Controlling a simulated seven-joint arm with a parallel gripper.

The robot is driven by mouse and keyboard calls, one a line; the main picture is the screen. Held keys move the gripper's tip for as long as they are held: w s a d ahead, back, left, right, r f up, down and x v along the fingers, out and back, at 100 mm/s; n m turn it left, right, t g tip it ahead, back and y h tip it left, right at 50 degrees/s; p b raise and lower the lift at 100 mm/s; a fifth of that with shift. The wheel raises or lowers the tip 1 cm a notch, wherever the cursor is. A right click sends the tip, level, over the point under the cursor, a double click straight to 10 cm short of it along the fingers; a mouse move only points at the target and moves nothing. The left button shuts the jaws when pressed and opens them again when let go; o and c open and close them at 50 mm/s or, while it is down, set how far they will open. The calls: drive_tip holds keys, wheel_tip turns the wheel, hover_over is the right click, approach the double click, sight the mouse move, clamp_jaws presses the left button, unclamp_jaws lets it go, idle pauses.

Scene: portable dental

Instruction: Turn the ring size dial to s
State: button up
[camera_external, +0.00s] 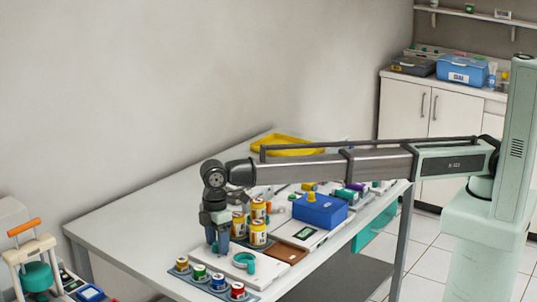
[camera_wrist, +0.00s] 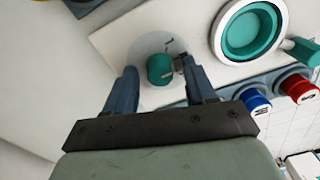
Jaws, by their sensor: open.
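The dial shows in the wrist view as a small teal knob (camera_wrist: 160,69) on a pale round plate (camera_wrist: 165,95) with a dark mark near its upper right. The size letters are not readable. My gripper (camera_wrist: 157,66) is open, with one blue finger on each side of the knob. The right fingertip looks very close to the knob, and I cannot tell whether it touches. In the external view my gripper (camera_external: 217,248) points down over the near part of the table, and the knob is hidden there.
A teal ring (camera_external: 244,262) lies right of my gripper. Small jars with coloured lids (camera_external: 218,281) line the near edge. Yellow jars (camera_external: 258,238) and a blue box (camera_external: 319,210) stand behind. The table's left side (camera_external: 140,225) is clear.

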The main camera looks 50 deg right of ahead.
clamp_jaws()
idle(0.4)
drive_tip(key=shift+m, duration=0.4)
drive_tip(key=m, duration=0.3)
drive_tip(key=shift+m, duration=1.8)
unclamp_jaws()
